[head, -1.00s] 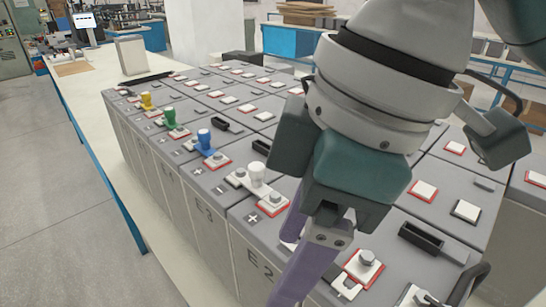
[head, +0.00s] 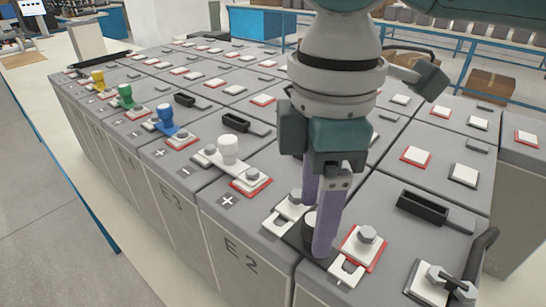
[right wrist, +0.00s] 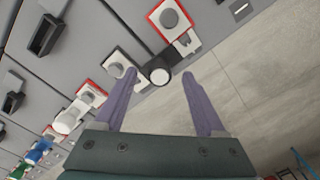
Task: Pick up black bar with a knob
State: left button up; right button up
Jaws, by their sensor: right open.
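The black bar with a knob lies across the gap between two battery terminals near the front edge of the battery block. In the right wrist view the knob (right wrist: 159,74) has a pale top and sits between the open purple fingers of the right gripper (right wrist: 159,80), closer to the left fingertip. The gripper is open and points down at the knob. My left gripper is in neither view.
White (head: 228,150), blue (head: 165,118), green (head: 125,96) and yellow (head: 98,80) knobbed bars stand along the same front row. Bolted terminals (head: 366,237) flank the black knob. A black cable handle (head: 480,262) rises at the right. Grey floor (head: 50,240) is free at left.

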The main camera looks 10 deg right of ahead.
jog(key=shift+f, duration=1.25)
grip_shut()
